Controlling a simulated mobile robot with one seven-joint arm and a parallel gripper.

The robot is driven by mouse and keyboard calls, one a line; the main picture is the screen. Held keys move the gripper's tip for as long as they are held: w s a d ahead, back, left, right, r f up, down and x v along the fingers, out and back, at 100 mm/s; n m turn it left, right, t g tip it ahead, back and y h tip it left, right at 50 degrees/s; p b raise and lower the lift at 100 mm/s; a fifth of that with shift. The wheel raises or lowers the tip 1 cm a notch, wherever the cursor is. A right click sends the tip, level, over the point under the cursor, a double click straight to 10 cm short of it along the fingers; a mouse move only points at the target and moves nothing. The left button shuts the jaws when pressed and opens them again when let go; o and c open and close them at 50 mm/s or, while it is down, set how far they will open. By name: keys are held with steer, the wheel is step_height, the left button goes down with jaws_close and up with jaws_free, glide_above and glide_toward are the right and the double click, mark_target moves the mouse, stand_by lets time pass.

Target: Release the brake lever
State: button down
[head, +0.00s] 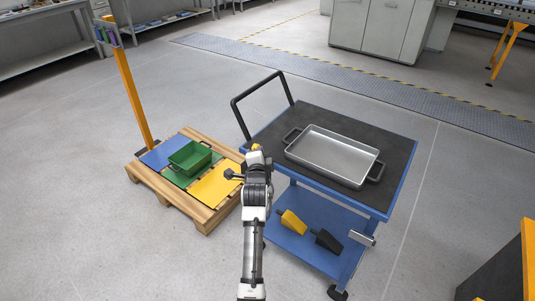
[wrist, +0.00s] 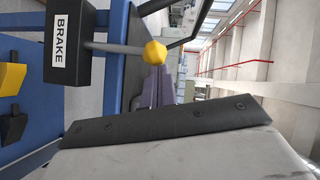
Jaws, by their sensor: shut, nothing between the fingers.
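The brake box (wrist: 70,42), black with a white BRAKE label, shows sideways at the upper left of the wrist view. A grey lever rod (wrist: 115,48) sticks out of it and ends in a yellow knob (wrist: 155,52). In the head view the yellow knob (head: 256,147) shows at the left side of the blue cart, just beyond my arm; the box and rod are hidden there. My gripper (head: 255,157) is close to the knob in that view. It is shut and empty; contact with the lever cannot be made out.
The cart (head: 400,180) carries a metal tray (head: 333,155) on top and yellow (head: 291,222) and black (head: 327,241) wedges below. Its black handle (head: 263,88) rises at the back left. A pallet (head: 205,216) with a green bin (head: 190,156) stands left.

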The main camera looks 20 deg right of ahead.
steer(key=w+a+n+g+h+p, duration=0.1)
steer(key=w+a+n+g, duration=0.3)
steer(key=w, duration=0.1)
steer(key=shift+w+a+r+p, duration=0.15)
steer(key=shift+w+p, duration=0.15)
steer(key=shift+p, duration=0.1)
stand_by(0.5)
steer(key=shift+r, duration=0.1)
